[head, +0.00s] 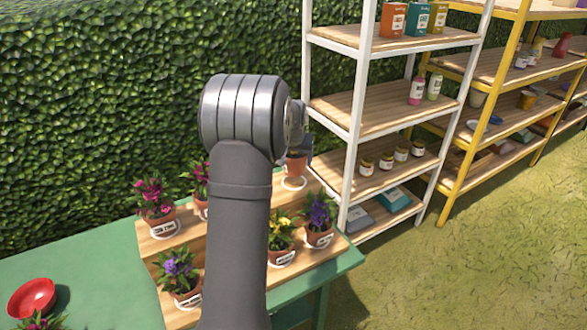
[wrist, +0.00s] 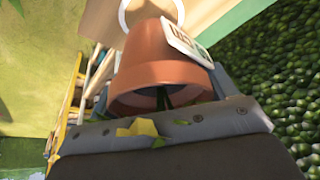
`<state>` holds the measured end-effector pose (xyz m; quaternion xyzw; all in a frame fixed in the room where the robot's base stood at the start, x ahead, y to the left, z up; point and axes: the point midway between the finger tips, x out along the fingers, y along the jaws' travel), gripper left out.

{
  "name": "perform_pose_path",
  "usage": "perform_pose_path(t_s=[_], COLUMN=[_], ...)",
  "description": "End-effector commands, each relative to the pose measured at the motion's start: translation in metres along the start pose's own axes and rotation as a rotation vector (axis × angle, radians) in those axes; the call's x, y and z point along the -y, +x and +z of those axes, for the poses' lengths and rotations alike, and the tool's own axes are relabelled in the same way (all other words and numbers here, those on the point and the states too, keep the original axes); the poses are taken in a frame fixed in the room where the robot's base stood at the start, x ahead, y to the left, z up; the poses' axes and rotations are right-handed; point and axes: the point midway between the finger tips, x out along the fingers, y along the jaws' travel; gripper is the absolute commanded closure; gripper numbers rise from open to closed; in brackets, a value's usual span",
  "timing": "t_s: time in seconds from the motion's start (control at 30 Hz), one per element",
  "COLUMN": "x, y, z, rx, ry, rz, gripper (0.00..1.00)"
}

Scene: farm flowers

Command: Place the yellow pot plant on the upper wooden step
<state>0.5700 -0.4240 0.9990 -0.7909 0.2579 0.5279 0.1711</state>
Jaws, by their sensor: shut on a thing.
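My gripper (head: 302,140) is shut on a terracotta pot (head: 295,168) at the right end of the upper wooden step (head: 271,184). In the wrist view the pot (wrist: 160,58) fills the middle, with a white label on its side. A bit of yellow flower (wrist: 145,126) and green leaves show by the gripper (wrist: 165,118), so it looks like a yellow plant. A white ring (wrist: 150,10) shows at the pot's base; I cannot tell whether the pot touches the step. My arm hides part of the steps.
Potted pink plants (head: 154,198) stand on the upper step at left. Yellow (head: 281,232), purple (head: 319,215) and violet (head: 179,270) plants stand on the lower step. A red bowl (head: 32,298) sits on the green table (head: 90,275). A white shelf (head: 352,100) stands right; a hedge is behind.

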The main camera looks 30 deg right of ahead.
Motion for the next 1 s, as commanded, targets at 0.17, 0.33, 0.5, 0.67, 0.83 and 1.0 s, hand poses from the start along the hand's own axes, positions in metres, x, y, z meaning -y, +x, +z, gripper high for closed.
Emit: perform_pose_path(t_s=[0.17, 0.33, 0.5, 0.67, 0.83, 1.0], x=[0.001, 0.001, 0.001, 0.001, 0.001, 0.001], y=[0.016, 0.036, 0.036, 0.038, 0.04, 0.04], z=[0.006, 0.015, 0.015, 0.015, 0.017, 0.017], rx=[0.001, 0.0, -0.002, -0.001, 0.0, 0.0], ry=[0.0, 0.0, -0.001, -0.001, -0.001, -0.001], rz=[0.0, -0.001, -0.001, -0.001, -0.001, -0.001], gripper=[0.59, 0.59, 0.59, 0.59, 0.01, 0.01])
